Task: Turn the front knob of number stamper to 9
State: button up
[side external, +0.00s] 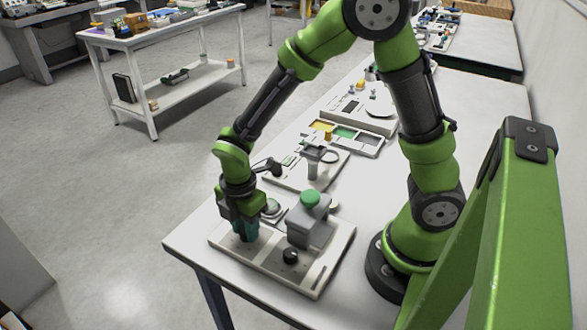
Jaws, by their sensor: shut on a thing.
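The number stamper appears to be the grey block (309,232) with a round green top (309,198), on a pale base plate (318,268) near the table's front end. A black round knob (290,256) sits on the plate in front of the block; its setting is too small to read. My gripper (245,236) points down over the left part of the plate, left of the block and apart from the black knob. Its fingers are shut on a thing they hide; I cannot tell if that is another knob.
A round-topped item (271,207) stands close behind my gripper. Further back are a device on a pale plate (313,165), a compartment tray (371,142) and a scale (378,107). Bare table (350,205) lies right of the stamper.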

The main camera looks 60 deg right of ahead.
jog(key=m, duration=0.7)
jog(key=shift+m, duration=0.4)
jog(key=m, duration=1.3)
jog(key=shift+m, duration=0.3)
jog(key=m, duration=0.4)
jog(key=shift+m, duration=0.3)
jog(key=o, duration=1.1)
jog(key=shift+c, duration=0.2)
